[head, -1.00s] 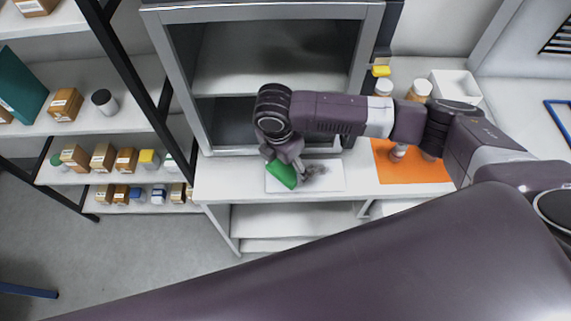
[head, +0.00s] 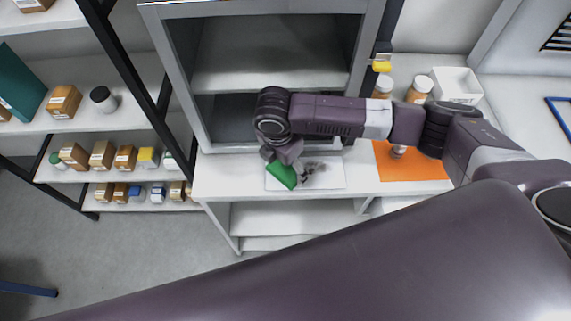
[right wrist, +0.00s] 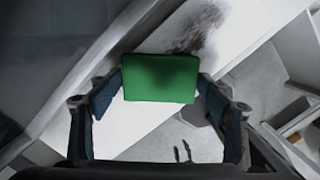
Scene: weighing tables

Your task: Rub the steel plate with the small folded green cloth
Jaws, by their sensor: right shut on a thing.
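The small folded green cloth (head: 282,175) is held by my right gripper (head: 280,160) at the left part of the steel plate (head: 334,180). In the right wrist view the cloth (right wrist: 162,78) spans between the two fingers of the gripper (right wrist: 160,90), which is shut on it. The plate looks pale and flat and lies on the white bench. A dark smear (head: 312,172) marks it just right of the cloth; the smear (right wrist: 198,28) also shows beyond the cloth in the wrist view. Whether the cloth touches the plate is hard to tell. My left gripper is not in view.
A grey open-fronted cabinet (head: 203,100) stands behind the plate. Shelves of small boxes (head: 101,155) stand left. Bare bench (head: 228,176) lies left of the plate.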

